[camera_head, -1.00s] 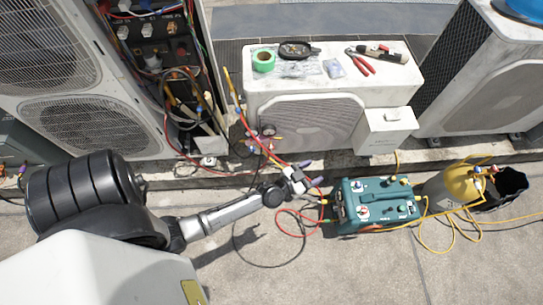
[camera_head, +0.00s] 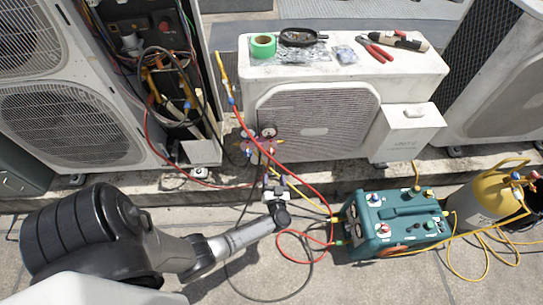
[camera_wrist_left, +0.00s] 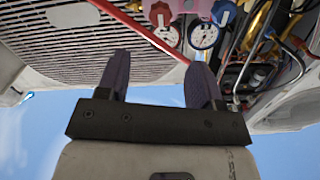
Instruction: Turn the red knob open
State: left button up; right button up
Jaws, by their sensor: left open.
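The red knob (camera_wrist_left: 159,14) shows at the top edge of the left wrist view, beside a red-rimmed gauge (camera_wrist_left: 168,36). A blue knob (camera_wrist_left: 224,12) and a blue-rimmed gauge (camera_wrist_left: 204,36) are to its right. In the head view this gauge set (camera_head: 262,134) is in front of the middle condenser; its red knob is too small to tell apart. My left gripper (camera_head: 271,172) is just below the gauges in that picture. In the wrist view its two fingers (camera_wrist_left: 160,72) are apart and empty, with the knob beyond their tips. My right gripper is not in view.
A red hose (camera_head: 294,172) runs close by my left gripper. A teal recovery machine (camera_head: 395,222) and a yellow-topped cylinder (camera_head: 487,200) stand at right. The open condenser cabinet (camera_head: 160,70) has loose wires. Tape (camera_head: 263,46) and pliers (camera_head: 376,51) lie on the middle condenser.

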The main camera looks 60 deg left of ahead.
aim_at(272, 154)
pick_arm(q)
jog(key=b+x, duration=0.5)
jog(key=x, duration=0.7)
jog(key=shift+w+a, duration=0.3)
jog(key=shift+a, duration=0.25)
jog(key=shift+c, duration=0.3)
